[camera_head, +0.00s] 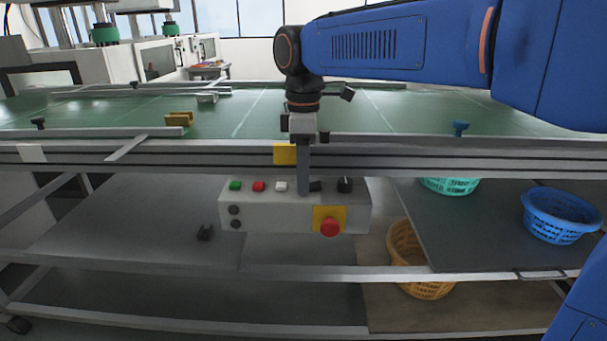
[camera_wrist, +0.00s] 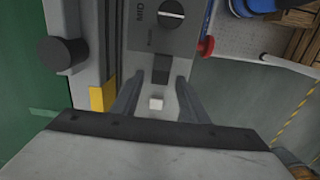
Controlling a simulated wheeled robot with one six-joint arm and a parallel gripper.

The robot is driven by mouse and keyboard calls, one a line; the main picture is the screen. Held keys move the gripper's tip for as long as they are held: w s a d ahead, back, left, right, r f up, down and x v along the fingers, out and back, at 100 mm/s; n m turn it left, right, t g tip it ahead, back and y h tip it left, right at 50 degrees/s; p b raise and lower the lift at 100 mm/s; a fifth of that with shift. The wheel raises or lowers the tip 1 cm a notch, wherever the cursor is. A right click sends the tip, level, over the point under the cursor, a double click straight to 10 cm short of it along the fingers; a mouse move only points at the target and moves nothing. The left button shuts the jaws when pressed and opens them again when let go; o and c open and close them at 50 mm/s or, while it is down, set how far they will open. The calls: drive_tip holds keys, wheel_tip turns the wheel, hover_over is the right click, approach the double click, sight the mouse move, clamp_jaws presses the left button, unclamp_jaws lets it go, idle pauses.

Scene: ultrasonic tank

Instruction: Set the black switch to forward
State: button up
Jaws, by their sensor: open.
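The control box (camera_head: 295,215) hangs at the front of the green table. On its top are a small black rectangular switch (camera_head: 316,186) and a round black knob (camera_head: 345,185) to its right. In the wrist view, the black rectangular switch (camera_wrist: 162,70) lies just beyond my fingertips, and the knob (camera_wrist: 171,13) has a light line and lettering reading MID beside it. My gripper (camera_head: 303,188) points down over the box and partly hides the switch in the head view. In the wrist view my gripper (camera_wrist: 157,92) is open, its fingers on either side of a white button (camera_wrist: 156,103), with nothing held.
Green (camera_head: 235,186) and red (camera_head: 259,186) buttons sit left of my gripper. A red emergency stop (camera_head: 330,227) on yellow stands on the box's front. The table rail (camera_head: 420,160) runs close behind the box. Baskets, including a blue one (camera_head: 560,217), sit lower right.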

clamp_jaws()
drive_tip(key=shift+d, duration=0.1)
drive_tip(key=shift+d+y, duration=0.25)
drive_tip(key=shift+y, duration=0.55)
drive_tip(key=shift+d+r+y, duration=0.1)
drive_tip(key=shift+d+y, duration=0.05)
drive_tip(key=shift+y, duration=0.75)
